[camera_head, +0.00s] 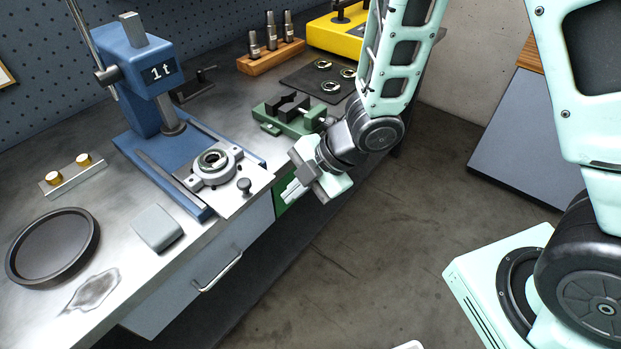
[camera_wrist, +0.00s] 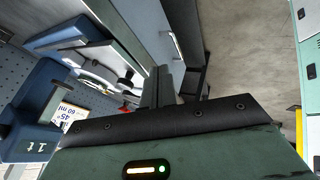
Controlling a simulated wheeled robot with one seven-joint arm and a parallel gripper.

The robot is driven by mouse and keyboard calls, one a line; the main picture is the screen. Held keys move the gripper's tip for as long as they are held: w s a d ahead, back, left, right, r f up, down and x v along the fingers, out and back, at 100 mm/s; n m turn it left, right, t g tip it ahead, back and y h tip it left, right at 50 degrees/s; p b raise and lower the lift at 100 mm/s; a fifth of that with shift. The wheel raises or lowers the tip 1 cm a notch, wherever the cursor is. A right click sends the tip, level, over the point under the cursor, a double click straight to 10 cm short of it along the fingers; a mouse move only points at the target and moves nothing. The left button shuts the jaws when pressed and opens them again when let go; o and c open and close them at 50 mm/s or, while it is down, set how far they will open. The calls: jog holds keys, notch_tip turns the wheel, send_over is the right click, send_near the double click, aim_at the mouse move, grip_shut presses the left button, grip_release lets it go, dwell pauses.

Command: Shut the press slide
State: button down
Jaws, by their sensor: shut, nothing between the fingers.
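The blue press (camera_head: 150,75) stands on the bench with "1t" on its head; the head also shows at the left of the wrist view (camera_wrist: 30,140). Its slide (camera_head: 232,199) is a pale metal plate pulled out toward the bench's front edge, with a dark knob (camera_head: 244,185) near its front end. A grey flanged housing (camera_head: 213,168) sits on the slide, in front of the ram rather than under it. My gripper (camera_head: 290,192) is shut and empty, to the right of the knob and apart from it, beyond the bench edge. The knob also shows in the wrist view (camera_wrist: 127,77).
A green vise-like fixture (camera_head: 290,115), a dark mat with rings (camera_head: 322,80) and a wooden block with metal tools (camera_head: 270,55) stand farther back. A black round tray (camera_head: 52,248) and a grey block (camera_head: 157,228) lie left. The floor before the bench is clear.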

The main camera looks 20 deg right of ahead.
aim_at(258, 182)
jog(key=shift+w+a+f+p, duration=0.25)
jog(key=shift+w+a+p, duration=0.05)
jog(key=shift+w+a, duration=0.3)
jog(key=shift+w+a+f+p, duration=0.2)
jog(key=shift+w+a+p, duration=0.1)
jog(key=shift+w+a, duration=0.3)
jog(key=shift+w+a+f+p, duration=0.3)
jog(key=shift+w+a, duration=0.2)
jog(key=shift+w, duration=0.15)
jog(key=shift+r, duration=0.1)
jog(key=w+a+p, duration=0.2)
jog(key=w, duration=0.1)
jog(key=shift+r, duration=0.1)
jog(key=shift+w+a, duration=0.3)
jog(key=shift+w, duration=0.2)
jog(key=shift+s, duration=0.1)
